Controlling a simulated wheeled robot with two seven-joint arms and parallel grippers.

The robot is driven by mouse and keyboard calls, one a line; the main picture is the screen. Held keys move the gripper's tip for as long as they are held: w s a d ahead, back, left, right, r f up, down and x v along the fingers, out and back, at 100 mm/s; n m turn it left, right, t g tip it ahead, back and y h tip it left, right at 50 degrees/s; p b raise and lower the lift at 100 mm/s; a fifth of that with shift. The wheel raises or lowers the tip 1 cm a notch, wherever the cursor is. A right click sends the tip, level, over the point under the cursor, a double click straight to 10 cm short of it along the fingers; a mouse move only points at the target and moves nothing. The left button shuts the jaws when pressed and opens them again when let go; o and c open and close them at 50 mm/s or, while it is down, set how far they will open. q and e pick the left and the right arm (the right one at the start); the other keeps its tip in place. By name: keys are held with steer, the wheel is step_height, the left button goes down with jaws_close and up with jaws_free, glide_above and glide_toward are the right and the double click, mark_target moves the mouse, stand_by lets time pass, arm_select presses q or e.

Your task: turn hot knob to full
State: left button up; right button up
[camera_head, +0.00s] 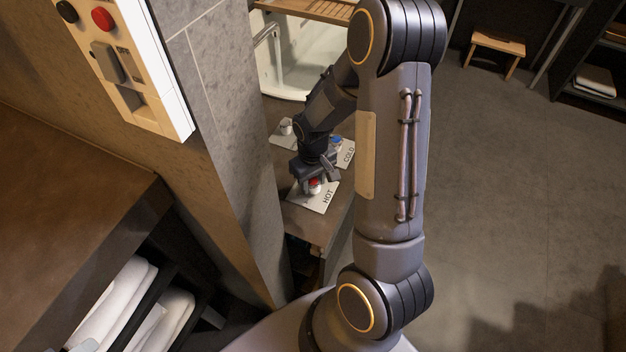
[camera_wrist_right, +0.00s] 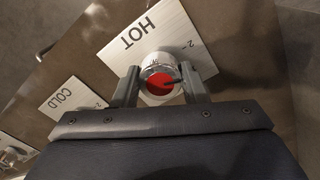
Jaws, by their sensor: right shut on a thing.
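The hot knob (camera_head: 315,187) has a red top and a metal body, and sits on a plate marked HOT (camera_head: 311,201). In the right wrist view the hot knob (camera_wrist_right: 159,84) stands between the two fingers of my right gripper (camera_wrist_right: 160,88), which is shut on it. A dark pointer mark crosses its red top toward the right finger. The HOT plate (camera_wrist_right: 125,50) carries a small "2" mark beside the knob. In the head view my right gripper (camera_head: 313,180) is over the hot knob and partly hides it. My left gripper is not in view.
A plate marked COLD (camera_head: 347,157) with a blue-topped knob (camera_head: 336,141) is just behind. A white basin (camera_head: 300,70) stands at the back. A grey tiled wall (camera_head: 222,110) rises to the left. Open floor (camera_head: 510,190) lies to the right.

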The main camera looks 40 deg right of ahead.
mark_target(314, 181)
steer(key=shift+n, duration=1.9)
steer(key=o, duration=1)
step_height(314, 181, up, 7)
steer(key=shift+p, duration=0.95)
steer(key=shift+r, duration=0.45)
